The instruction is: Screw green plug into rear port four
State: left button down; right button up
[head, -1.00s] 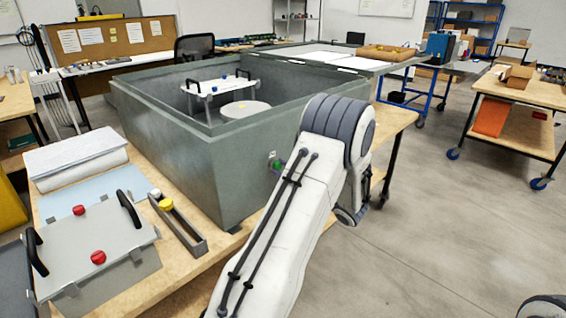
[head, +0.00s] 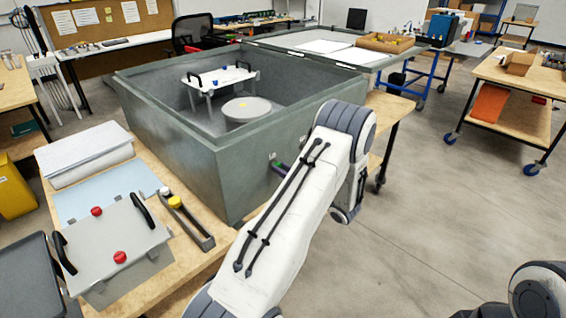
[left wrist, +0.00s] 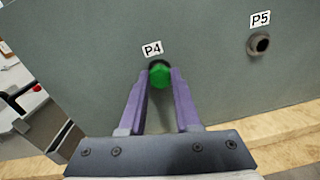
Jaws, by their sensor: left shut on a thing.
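In the left wrist view my left gripper (left wrist: 160,88) has its purple fingers shut on the green plug (left wrist: 161,75). The plug sits at the port under the P4 label (left wrist: 152,48) on the grey wall of the analyser box (left wrist: 210,85). How deep it sits in the port cannot be told. The open port P5 (left wrist: 259,43) is to the right and empty. In the head view the analyser box (head: 240,185) stands on the wooden bench, and my left arm hides most of the gripper and plug. My right gripper is not in view.
On the bench beside the box are a grey plate with red knobs (head: 115,245) and a narrow tray (head: 190,225) with a yellow and a white plug. Inside the box are a small white stand (head: 218,77) and a round disc (head: 246,109).

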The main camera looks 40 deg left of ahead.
pick_arm(q)
jog(key=m+p, duration=0.1)
jog(key=m, duration=0.1)
jog(key=m+p, duration=0.1)
jog(key=m, duration=0.1)
jog(key=m+p, duration=0.1)
jog(key=p, duration=0.1)
jog(key=shift+w+r+m, duration=0.2)
jog(key=shift+r+m, duration=0.05)
jog(key=shift+m, duration=0.15)
jog(key=m+p, duration=0.1)
jog(key=m, duration=0.1)
jog(key=shift+m, duration=0.4)
jog(key=shift+f+m+p, duration=0.2)
jog(key=shift+m+p, duration=0.2)
jog(key=shift+m, duration=0.2)
jog(key=c, duration=0.7)
grip_release()
jog(key=shift+c, duration=0.2)
jog(key=shift+f+n+b, duration=0.15)
jog(key=shift+n+b, duration=0.15)
jog(key=n+b, duration=1.4)
jog(key=n, duration=0.1)
jog(key=s+n+b, duration=0.1)
jog(key=n+b, duration=0.7)
